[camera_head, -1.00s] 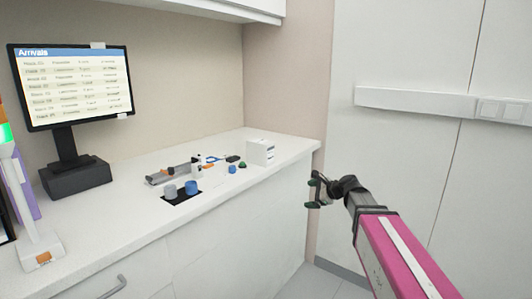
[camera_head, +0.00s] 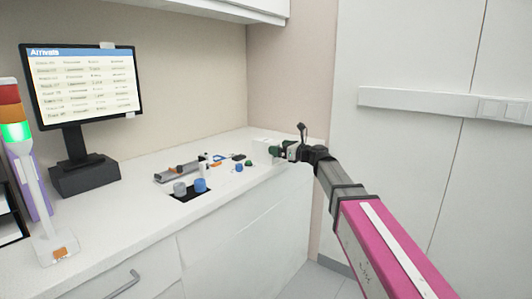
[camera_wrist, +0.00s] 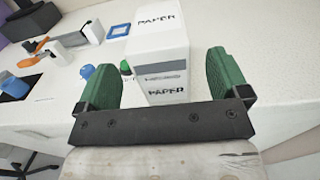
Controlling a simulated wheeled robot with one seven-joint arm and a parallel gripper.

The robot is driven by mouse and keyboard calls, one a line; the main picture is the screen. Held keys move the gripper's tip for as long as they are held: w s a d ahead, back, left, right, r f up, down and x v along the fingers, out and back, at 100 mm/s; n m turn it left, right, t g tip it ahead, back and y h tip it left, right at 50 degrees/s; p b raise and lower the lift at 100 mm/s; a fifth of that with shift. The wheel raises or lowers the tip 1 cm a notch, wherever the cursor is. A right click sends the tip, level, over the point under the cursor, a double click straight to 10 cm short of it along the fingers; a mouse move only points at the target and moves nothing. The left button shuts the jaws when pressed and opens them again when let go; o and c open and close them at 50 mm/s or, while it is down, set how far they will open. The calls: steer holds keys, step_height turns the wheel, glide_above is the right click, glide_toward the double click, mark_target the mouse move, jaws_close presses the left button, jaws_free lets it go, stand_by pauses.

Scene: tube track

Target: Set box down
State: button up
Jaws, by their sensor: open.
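The white box (camera_head: 261,143), marked PAPER, stands on the counter (camera_head: 150,235) near its right end. In the head view my gripper (camera_head: 284,148) is in front of it and hides much of it. In the wrist view the box (camera_wrist: 160,50) shows upright between the two green fingers of my gripper (camera_wrist: 162,62). The fingers are open, one to each side of the box.
Blue (camera_head: 200,185) and grey (camera_head: 180,188) knobs sit on a dark patch of the counter. Small tools and parts lie behind them. A monitor (camera_head: 85,85) and a signal light (camera_head: 14,131) stand at the left.

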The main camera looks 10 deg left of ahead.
mark_target(266, 151)
steer(key=x, duration=0.5)
steer(key=shift+r, duration=0.2)
steer(key=c, duration=1.1)
